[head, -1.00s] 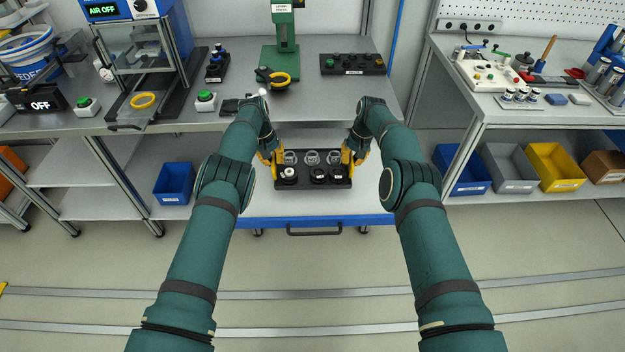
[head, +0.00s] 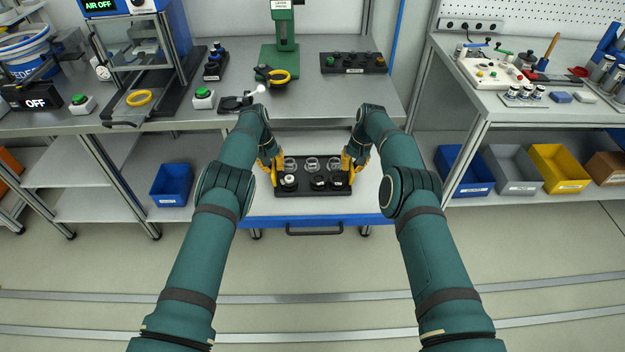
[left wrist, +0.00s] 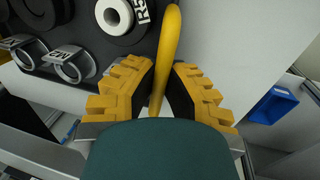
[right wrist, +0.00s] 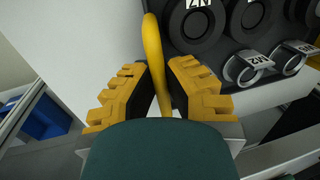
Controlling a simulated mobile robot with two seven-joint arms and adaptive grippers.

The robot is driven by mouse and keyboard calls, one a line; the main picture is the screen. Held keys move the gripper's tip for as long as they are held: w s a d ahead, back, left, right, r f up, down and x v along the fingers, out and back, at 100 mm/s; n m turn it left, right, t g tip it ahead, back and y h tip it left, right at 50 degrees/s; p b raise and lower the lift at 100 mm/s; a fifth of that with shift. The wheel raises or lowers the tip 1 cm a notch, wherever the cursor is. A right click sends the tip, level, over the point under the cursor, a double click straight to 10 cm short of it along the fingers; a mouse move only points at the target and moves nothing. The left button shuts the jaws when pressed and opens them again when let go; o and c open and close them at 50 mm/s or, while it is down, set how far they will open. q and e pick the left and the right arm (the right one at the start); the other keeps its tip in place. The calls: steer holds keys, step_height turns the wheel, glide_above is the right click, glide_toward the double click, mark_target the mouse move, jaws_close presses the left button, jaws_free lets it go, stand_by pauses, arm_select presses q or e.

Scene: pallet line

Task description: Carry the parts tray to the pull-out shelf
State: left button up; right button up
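The parts tray (head: 313,191) is dark, with clear rings at the back and round dark parts at the front, one white-topped. It is over the white pull-out shelf (head: 265,207), which is out below the bench and has a blue front edge; I cannot tell whether it touches. My left gripper (head: 272,165) is at the tray's left end; in the left wrist view its fingers (left wrist: 160,95) close around a yellow handle (left wrist: 169,50). My right gripper (head: 353,165) is at the right end; its fingers (right wrist: 160,95) close around the other yellow handle (right wrist: 153,50).
A workbench (head: 300,105) overhangs behind the tray, with a green press (head: 281,60) on it. A blue bin (head: 172,185) stands to the left on a lower shelf. Several bins, one yellow (head: 558,167), stand under the right bench. The floor in front is clear.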

arm_select(q)
steer(key=o, duration=0.4)
steer(key=shift+r, duration=0.1)
arm_select(e)
steer(key=o, duration=0.4)
steer(key=shift+c, duration=0.2)
steer(key=shift+r, duration=0.1)
arm_select(q)
steer(key=r, duration=0.4)
steer(key=a+r, duration=0.1)
steer(key=r, duration=0.2)
steer(key=a+r, duration=0.1)
steer(key=r, duration=0.3)
steer(key=shift+a+r, duration=0.15)
steer(key=shift+r, duration=0.2)
arm_select(e)
step_height(320, 180, up, 12)
steer(key=d, duration=0.2)
steer(key=shift+d, duration=0.15)
arm_select(q)
steer(key=shift+s, duration=0.1)
arm_select(e)
steer(key=shift+f, duration=0.2)
